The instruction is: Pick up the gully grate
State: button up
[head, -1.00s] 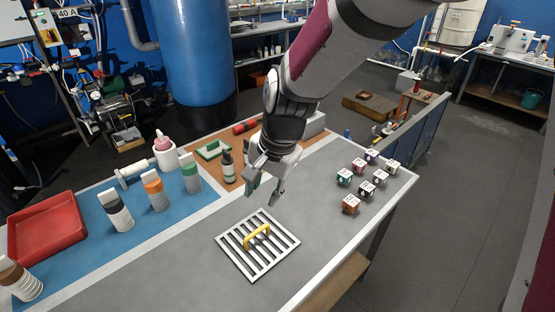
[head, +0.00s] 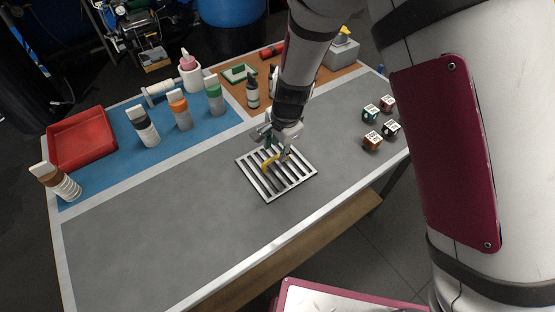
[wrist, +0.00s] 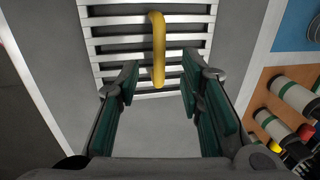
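The gully grate (head: 297,187) is a square, pale metal grille lying flat on the grey part of the bench. A yellow handle (head: 268,161) stands up from its middle. In the wrist view the grate (wrist: 104,47) fills the top middle, with the yellow handle (wrist: 158,50) running lengthwise between the fingers. My gripper (wrist: 157,85) is open, with one finger on each side of the handle's near end and a gap on both sides. In the head view my gripper (head: 278,147) is low over the grate and hides part of it.
Several small labelled cubes (head: 372,141) stand right of the grate. Bottles (head: 143,126) and a red tray (head: 82,139) stand on the blue mat at left. A dark bottle (head: 252,92) stands on the orange mat behind. The grey bench (head: 160,220) left of the grate is clear.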

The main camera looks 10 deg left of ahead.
aim_at(276, 156)
jog(key=shift+w+a+f, duration=0.1)
jog(key=shift+a+f, duration=0.05)
jog(key=shift+f, duration=0.8)
jog(key=shift+w+a+f, duration=0.1)
jog(key=shift+a+f, duration=0.05)
jog(key=shift+f, duration=0.85)
jog(key=shift+w+a+f, duration=0.1)
jog(key=shift+a+f, duration=0.05)
jog(key=shift+f, duration=0.8)
grip_shut()
